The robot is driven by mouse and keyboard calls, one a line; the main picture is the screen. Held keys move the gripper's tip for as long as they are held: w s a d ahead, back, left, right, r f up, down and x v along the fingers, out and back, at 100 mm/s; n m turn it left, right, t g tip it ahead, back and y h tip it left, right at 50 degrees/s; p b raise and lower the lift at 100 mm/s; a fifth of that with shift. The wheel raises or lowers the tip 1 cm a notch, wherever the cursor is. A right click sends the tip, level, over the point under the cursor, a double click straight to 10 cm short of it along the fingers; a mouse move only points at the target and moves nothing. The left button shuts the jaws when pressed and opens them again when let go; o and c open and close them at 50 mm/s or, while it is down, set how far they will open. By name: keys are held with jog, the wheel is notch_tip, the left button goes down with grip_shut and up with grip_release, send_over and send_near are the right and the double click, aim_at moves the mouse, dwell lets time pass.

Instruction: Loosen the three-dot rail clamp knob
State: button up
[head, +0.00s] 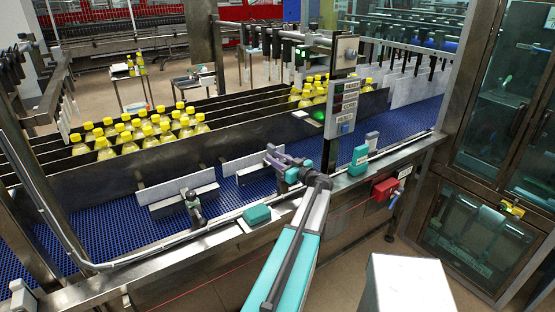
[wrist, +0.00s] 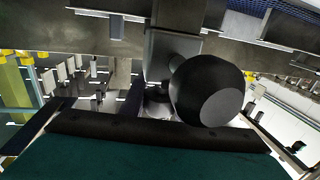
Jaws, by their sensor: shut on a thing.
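A round black knob (wrist: 207,90) with a flat end face fills the middle of the wrist view. It sits on a metal stem and bracket (wrist: 160,55). No dots can be made out on the part that shows. My gripper (head: 276,160) reaches over the conveyor's front rail in the head view. In the wrist view its teal body and dark front edge lie just below the knob. It is shut on the knob, though the fingertip contact is mostly hidden. Another clamp with a dark knob (head: 194,207) stands on the rail to the left.
A blue conveyor belt (head: 110,215) runs behind the front rail, with grey lane dividers (head: 180,187) and yellow-capped bottles (head: 150,132). A post with a button panel (head: 346,88) stands close right of my gripper. A red box (head: 384,189) hangs at the right front.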

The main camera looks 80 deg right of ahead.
jog(key=shift+a+f+n+t+y, duration=0.1)
jog(key=shift+a+n+t+y, duration=0.05)
jog(key=shift+n+t+y, duration=0.55)
jog(key=shift+w, duration=0.1)
jog(key=o, duration=1.1)
jog(key=shift+c, duration=0.2)
jog(key=shift+a, duration=0.1)
jog(key=b+v, duration=0.5)
jog(key=v, duration=0.8)
jog(key=shift+s+r, duration=0.2)
jog(key=shift+s, duration=0.2)
jog(key=shift+a, duration=0.15)
